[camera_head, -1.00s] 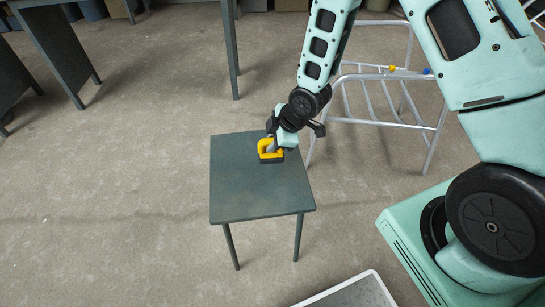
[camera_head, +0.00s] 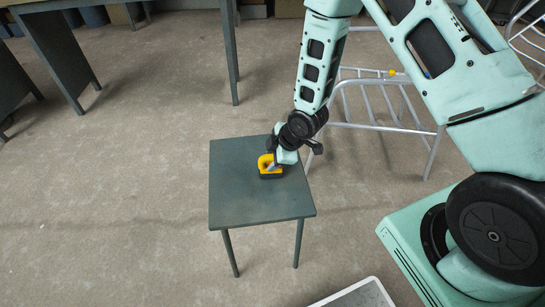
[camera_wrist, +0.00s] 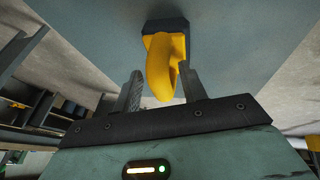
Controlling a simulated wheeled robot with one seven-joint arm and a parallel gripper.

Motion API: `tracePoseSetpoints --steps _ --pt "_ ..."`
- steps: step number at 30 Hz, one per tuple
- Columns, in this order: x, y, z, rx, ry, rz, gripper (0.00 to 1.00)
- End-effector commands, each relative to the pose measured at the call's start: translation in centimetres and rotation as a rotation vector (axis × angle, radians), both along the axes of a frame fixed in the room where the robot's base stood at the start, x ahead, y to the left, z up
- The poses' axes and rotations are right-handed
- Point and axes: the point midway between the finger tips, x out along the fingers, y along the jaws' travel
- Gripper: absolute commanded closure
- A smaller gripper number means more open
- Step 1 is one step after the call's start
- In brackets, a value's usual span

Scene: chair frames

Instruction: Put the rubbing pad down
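The rubbing pad (camera_head: 271,168), a yellow loop handle on a dark block, sits on the grey-green top of a small stool (camera_head: 250,204), near its back right edge. My gripper (camera_head: 277,164) is at the handle, reaching down from the upper right. In the wrist view, the yellow handle (camera_wrist: 162,70) stands between my two dark fingers (camera_wrist: 160,88), with narrow gaps beside it. The fingers look open around the handle. The dark block (camera_wrist: 166,25) appears flat against the stool top, though its underside is hidden.
A silver metal chair frame (camera_head: 380,100) stands behind and right of the stool, close to my wrist. A dark table (camera_head: 130,5) is at the upper left. A grey tray-like edge (camera_head: 360,295) shows at the bottom. The front and left of the stool top are clear.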

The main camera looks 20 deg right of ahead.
Motion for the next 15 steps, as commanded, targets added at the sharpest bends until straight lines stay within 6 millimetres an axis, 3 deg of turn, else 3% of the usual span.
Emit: tracePoseSetpoints --steps 8,15 --pt "-0.1 -0.2 0.9 0.0 -0.001 0.0 0.58" --pt "-1.6 -1.5 5.1 0.001 -0.002 -0.003 0.58"
